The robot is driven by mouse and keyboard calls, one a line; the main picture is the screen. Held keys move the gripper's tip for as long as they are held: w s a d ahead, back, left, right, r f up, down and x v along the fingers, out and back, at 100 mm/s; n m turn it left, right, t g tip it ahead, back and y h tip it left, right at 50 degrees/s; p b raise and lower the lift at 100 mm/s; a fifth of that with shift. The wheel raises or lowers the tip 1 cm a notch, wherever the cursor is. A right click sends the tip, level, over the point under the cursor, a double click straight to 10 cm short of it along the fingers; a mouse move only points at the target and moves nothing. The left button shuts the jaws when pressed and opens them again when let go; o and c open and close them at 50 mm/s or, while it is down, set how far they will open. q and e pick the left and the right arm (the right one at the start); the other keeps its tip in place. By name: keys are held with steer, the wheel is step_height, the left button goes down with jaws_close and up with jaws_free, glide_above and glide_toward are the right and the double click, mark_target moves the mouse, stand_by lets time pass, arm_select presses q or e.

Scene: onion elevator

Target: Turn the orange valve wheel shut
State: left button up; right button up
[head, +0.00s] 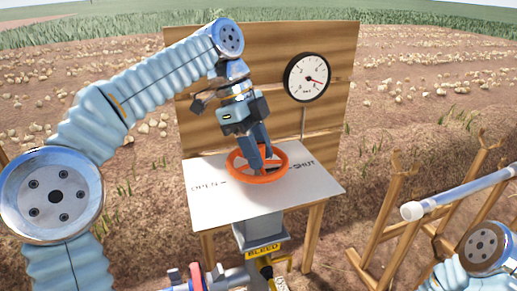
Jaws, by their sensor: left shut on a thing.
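The orange valve wheel (285,174) lies flat on the white top of a small stand (318,186). The top is marked OPEN on the left and SHUT on the right. My left gripper (262,160) reaches down from above and is shut on the wheel, its fingers at the near, inner part of the ring. The fingers hide part of the wheel's middle. My right arm shows only at the lower right edge; its gripper is out of view.
A wooden board behind the stand carries a round dial gauge (306,77) with a red needle. Below the top are a grey box, a yellow BLEED label (263,250) and pipework. A wooden rack (395,215) with a pale pipe (455,197) stands at right.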

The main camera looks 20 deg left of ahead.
arm_select(q)
steer(key=shift+a+f, duration=0.1)
steer(key=shift+f, duration=0.05)
steer(key=o, duration=1)
steer(key=shift+o, duration=0.2)
step_height(320, 180, up, 3)
steer(key=shift+w+f, duration=0.1)
steer(key=s+d+r, duration=0.4)
steer(key=s+r, duration=0.6)
steer(key=s, duration=0.3)
steer(key=shift+s+r, duration=0.15)
steer(key=shift+s, duration=0.15)
